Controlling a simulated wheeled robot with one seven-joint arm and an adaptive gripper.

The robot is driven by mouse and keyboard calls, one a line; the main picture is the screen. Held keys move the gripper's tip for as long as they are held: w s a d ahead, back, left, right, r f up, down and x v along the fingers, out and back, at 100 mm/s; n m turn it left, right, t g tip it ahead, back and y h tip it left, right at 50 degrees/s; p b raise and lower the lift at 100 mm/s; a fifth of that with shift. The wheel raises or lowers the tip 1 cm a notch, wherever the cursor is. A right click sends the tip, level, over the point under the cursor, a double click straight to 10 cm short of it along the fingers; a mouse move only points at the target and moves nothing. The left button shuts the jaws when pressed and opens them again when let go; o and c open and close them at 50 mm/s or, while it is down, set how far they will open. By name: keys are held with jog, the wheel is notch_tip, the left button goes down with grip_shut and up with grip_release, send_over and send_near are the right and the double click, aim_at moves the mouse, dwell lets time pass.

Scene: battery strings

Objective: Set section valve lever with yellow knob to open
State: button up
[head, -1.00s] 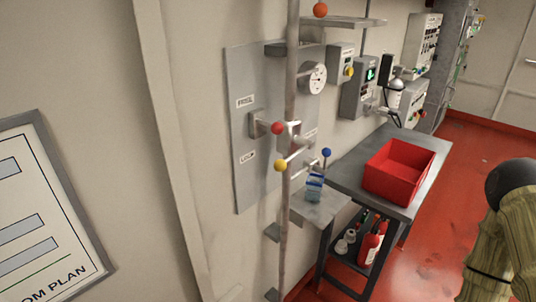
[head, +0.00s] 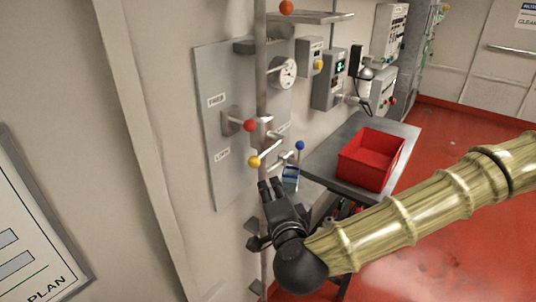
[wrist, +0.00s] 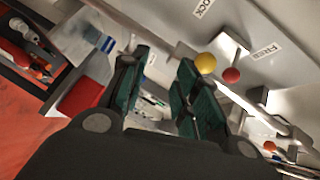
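The lever with the yellow knob (head: 254,162) sits on the vertical pipe in front of the grey wall panel. Its knob points toward the lower left in the head view. In the wrist view the yellow knob (wrist: 205,64) lies just beyond the right finger, beside a red knob (wrist: 231,75). My gripper (head: 270,188) is below the yellow knob in the head view, apart from it. The wrist view shows my gripper's two fingers (wrist: 160,95) spread, with no object held between them.
A red-knobbed lever (head: 250,126) is just above, and a blue-knobbed lever (head: 300,146) is to the right. An orange knob (head: 286,8) is high on the pipe. A red bin (head: 372,156) stands on a grey table (head: 330,150) at right. A small blue-capped bottle (head: 290,180) is near my fingers.

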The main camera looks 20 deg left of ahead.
jog(key=m+t, duration=0.1)
send_near(268, 151)
jog(key=p+x, duration=0.3)
jog(key=x, duration=0.6)
jog(key=shift+w+p, duration=0.15)
jog(key=shift+p, duration=0.25)
jog(key=shift+x, duration=0.8)
jog(key=shift+f, duration=0.15)
grip_shut()
